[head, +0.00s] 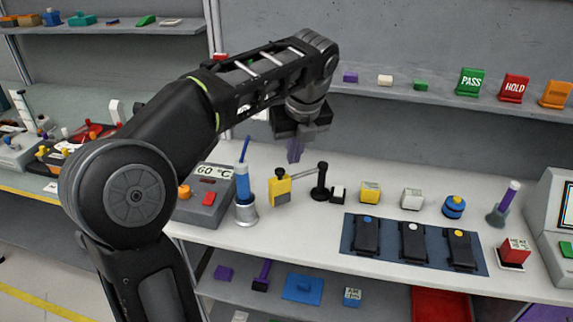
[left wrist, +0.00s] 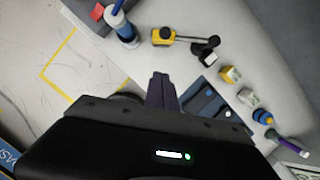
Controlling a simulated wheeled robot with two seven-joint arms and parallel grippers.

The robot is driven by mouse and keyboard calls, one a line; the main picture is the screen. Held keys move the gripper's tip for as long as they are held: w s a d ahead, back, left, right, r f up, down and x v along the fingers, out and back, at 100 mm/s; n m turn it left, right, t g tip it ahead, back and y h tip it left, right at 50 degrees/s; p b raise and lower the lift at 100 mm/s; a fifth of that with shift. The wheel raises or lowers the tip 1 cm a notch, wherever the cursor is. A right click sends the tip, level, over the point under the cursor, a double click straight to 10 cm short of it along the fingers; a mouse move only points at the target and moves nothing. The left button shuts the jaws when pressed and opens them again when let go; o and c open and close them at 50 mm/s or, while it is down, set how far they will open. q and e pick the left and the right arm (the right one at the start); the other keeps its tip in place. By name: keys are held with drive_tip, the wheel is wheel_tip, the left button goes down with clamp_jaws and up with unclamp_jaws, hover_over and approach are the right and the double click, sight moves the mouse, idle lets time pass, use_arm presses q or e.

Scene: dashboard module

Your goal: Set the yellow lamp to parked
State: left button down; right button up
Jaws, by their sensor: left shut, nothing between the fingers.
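The yellow lamp (head: 281,187) has a yellow head on a thin arm. The arm reaches right to a black post (head: 320,180) on the white bench, and the head hangs to the left of it. In the left wrist view the yellow head (left wrist: 162,36) lies beyond my fingertips, with the black base to its right. My left gripper (head: 293,158) is shut and empty, in the air above and behind the lamp head in the picture, apart from it. Its closed fingers (left wrist: 160,76) also show in the left wrist view. My right gripper is not in view.
A blue bottle (head: 242,185) in a metal cup and a grey box marked 60 °C (head: 204,198) stand left of the lamp. To its right are small blocks, a blue mat (head: 400,262) with black devices, and a purple-topped flask (head: 503,205). Shelves lie above and below.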

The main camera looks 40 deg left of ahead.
use_arm(q)
drive_tip(key=w+a+f, duration=0.2)
drive_tip(key=f, duration=0.3)
drive_tip(key=w+a+f+p, duration=0.1)
drive_tip(key=w+a+f, duration=0.1)
drive_tip(key=f, duration=0.3)
drive_tip(key=shift+a, duration=0.85)
